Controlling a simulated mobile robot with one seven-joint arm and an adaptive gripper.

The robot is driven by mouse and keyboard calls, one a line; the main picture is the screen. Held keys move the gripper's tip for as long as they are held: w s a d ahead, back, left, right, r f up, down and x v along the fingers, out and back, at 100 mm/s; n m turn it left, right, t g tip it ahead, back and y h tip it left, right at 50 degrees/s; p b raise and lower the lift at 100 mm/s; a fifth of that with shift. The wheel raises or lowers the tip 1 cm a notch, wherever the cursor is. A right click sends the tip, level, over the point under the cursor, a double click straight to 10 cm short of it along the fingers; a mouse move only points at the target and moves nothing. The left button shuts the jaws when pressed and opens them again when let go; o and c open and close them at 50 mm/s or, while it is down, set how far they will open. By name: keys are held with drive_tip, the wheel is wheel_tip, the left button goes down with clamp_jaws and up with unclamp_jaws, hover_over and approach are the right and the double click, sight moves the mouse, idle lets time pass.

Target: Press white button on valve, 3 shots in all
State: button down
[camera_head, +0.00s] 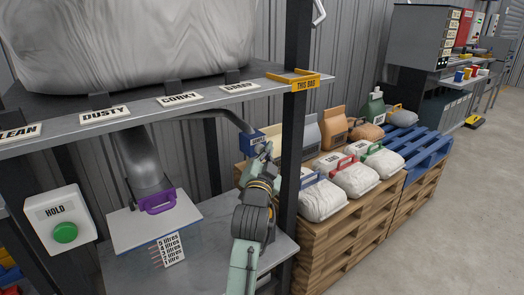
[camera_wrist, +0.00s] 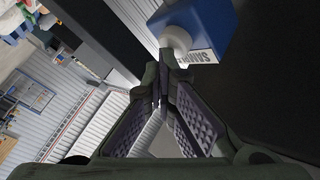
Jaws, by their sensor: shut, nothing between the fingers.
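The valve is a blue box (camera_head: 251,138) at the end of a grey pipe under the shelf, with a white label on its side. In the wrist view the blue valve (camera_wrist: 205,22) is at the top, with a round white button (camera_wrist: 175,40) on its near side. My gripper (camera_head: 266,150) is shut and empty, right by the valve. In the wrist view my gripper's fingertips (camera_wrist: 163,68) are just below the button; whether they touch it I cannot tell. The button is hidden in the head view.
A dark post (camera_head: 293,130) stands just right of my gripper. Above is a shelf (camera_head: 215,93) with labels and a large sack. Bags (camera_head: 355,178) lie on pallets at right.

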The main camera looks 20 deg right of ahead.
drive_tip(key=shift+s+d, duration=0.2)
drive_tip(key=shift+s, duration=0.5)
drive_tip(key=s, duration=0.1)
drive_tip(key=s+d, duration=0.1)
drive_tip(key=s, duration=0.2)
drive_tip(key=shift+s+d, duration=0.4)
drive_tip(key=shift+f, duration=0.1)
